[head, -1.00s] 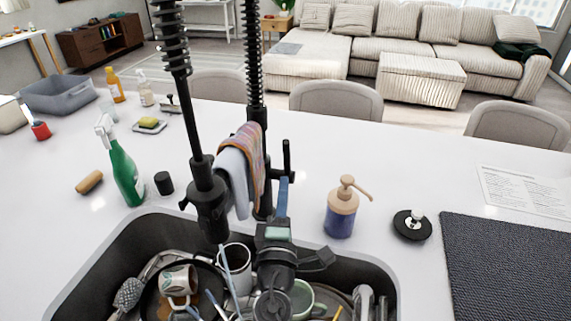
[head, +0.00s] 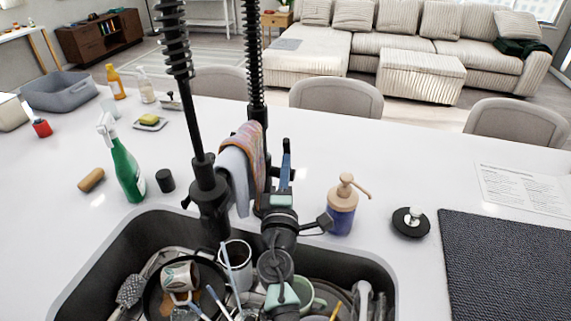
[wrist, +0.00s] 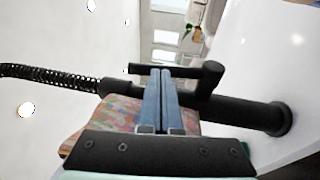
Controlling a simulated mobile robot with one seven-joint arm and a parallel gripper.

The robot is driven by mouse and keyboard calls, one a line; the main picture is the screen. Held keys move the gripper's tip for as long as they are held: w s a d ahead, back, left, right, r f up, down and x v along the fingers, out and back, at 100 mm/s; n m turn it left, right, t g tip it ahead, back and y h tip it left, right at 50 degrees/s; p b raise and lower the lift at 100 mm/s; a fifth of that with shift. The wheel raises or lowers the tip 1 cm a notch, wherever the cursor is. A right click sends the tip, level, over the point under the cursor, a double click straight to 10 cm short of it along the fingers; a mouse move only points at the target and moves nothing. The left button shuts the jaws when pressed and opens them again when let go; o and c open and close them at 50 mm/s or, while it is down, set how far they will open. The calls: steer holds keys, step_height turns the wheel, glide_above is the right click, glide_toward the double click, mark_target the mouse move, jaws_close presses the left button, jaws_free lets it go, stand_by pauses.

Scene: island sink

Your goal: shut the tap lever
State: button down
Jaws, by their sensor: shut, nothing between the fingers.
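The black tap (head: 262,95) rises behind the sink, with a coiled spring and a spray head (head: 207,195) on its left. Its black lever (wrist: 190,72) runs parallel to the tap column (wrist: 235,112) in the wrist view, standing upright from a side hub (wrist: 213,77). My gripper (wrist: 160,72) is shut and empty, its blue fingertips overlapping the lever's middle part. I cannot tell whether they touch it. In the head view my gripper (head: 286,157) covers most of the lever.
A striped cloth (head: 251,150) hangs beside the tap column. A soap dispenser (head: 342,208) stands to the right. The sink (head: 110,255) below holds dishes, a pan and a mug. A green spray bottle (head: 125,168) stands left. The counter (head: 430,165) behind the dispenser is clear.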

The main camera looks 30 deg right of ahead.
steer(key=p, duration=0.3)
steer(key=r+g+y+p, duration=0.1)
steer(key=p, duration=0.2)
steer(key=shift+w+d+r+p, duration=0.2)
steer(key=shift+w+d+p, duration=0.2)
steer(key=shift+f+g, duration=0.15)
steer(key=shift+g, duration=0.15)
steer(key=shift+f, duration=0.1)
